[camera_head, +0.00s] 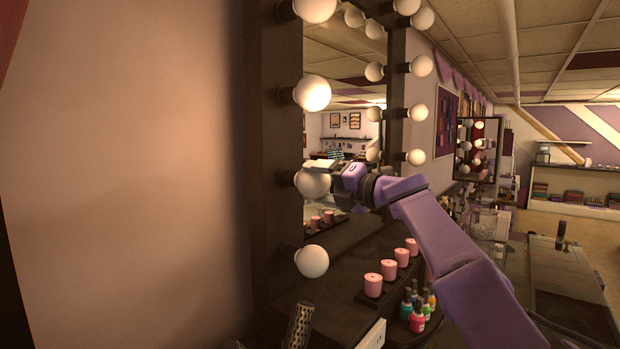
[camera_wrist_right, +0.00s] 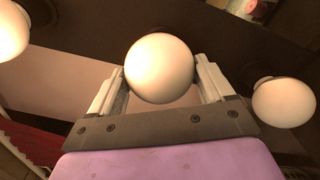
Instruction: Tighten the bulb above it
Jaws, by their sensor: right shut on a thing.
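A white round bulb (camera_head: 313,182) sits on the left frame of the mirror (camera_head: 270,130), third from the top of the visible column. My right gripper (camera_head: 325,172) reaches it from the right and is shut on it. In the right wrist view the bulb (camera_wrist_right: 160,68) lies between the two fingers, one on each side. It looks duller than the bulb above it (camera_head: 312,93), which glows warm. Its socket is mostly hidden behind the bulb. My left gripper is not in view.
Another bulb (camera_head: 311,261) is below the held one. Pink candles (camera_head: 373,285) stand in a row on the dark counter, with nail polish bottles (camera_head: 417,318) under my right arm. A dark patterned cylinder (camera_head: 299,325) stands at the front. A bare wall (camera_head: 130,180) fills the left.

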